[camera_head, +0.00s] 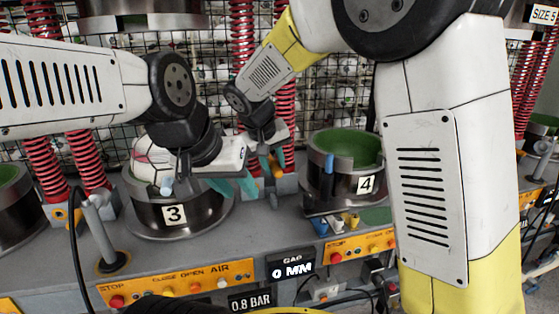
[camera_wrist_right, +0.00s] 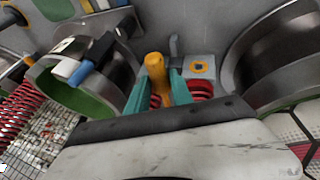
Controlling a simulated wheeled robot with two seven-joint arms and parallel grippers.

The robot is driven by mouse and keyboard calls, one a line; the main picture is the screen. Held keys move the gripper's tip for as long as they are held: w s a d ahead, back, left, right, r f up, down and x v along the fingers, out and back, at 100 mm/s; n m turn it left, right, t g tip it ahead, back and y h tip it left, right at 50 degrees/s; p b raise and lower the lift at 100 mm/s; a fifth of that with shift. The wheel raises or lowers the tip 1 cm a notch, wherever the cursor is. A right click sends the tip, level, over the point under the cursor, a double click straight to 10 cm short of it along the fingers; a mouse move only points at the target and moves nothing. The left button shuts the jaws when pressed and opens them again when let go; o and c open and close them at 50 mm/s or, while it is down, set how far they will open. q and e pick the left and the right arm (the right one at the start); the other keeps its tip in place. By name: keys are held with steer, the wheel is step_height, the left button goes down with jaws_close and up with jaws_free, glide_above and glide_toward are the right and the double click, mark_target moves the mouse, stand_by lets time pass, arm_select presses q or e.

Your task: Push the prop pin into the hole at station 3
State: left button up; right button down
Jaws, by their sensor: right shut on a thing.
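The orange prop pin (camera_wrist_right: 157,75) is between the teal fingers of my right gripper (camera_wrist_right: 160,92), which is shut on it. In the head view the pin (camera_head: 278,170) and my right gripper (camera_head: 270,160) are between stations 3 and 4, just above a grey block. In the right wrist view this block (camera_wrist_right: 205,75) carries an orange-ringed hole (camera_wrist_right: 201,67) beside the pin. The pin's far end is unclear. Station 3 (camera_head: 175,215) is a dark metal cup. My left gripper (camera_head: 236,186) is at its right rim; whether its jaws are open is unclear.
A white ball with red lines (camera_head: 146,160) sits in station 3. Station 4 (camera_head: 343,170), green inside, has a blue peg (camera_head: 329,163) at its rim. Red springs (camera_head: 286,105) and a wire cage of balls stand behind. The display (camera_head: 292,270) reads 0 MM.

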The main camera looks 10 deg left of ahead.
mark_target(278, 172)
steer(key=shift+s+d+r, duration=0.1)
steer(key=shift+s+d, duration=0.15)
steer(key=shift+s, duration=0.35)
steer(key=shift+s+d+f, duration=0.1)
steer(key=shift+s+d, duration=0.1)
steer(key=shift+s, duration=0.4)
steer(key=shift+s+d+r, duration=0.1)
steer(key=shift+s+d, duration=0.15)
steer(key=shift+s, duration=0.35)
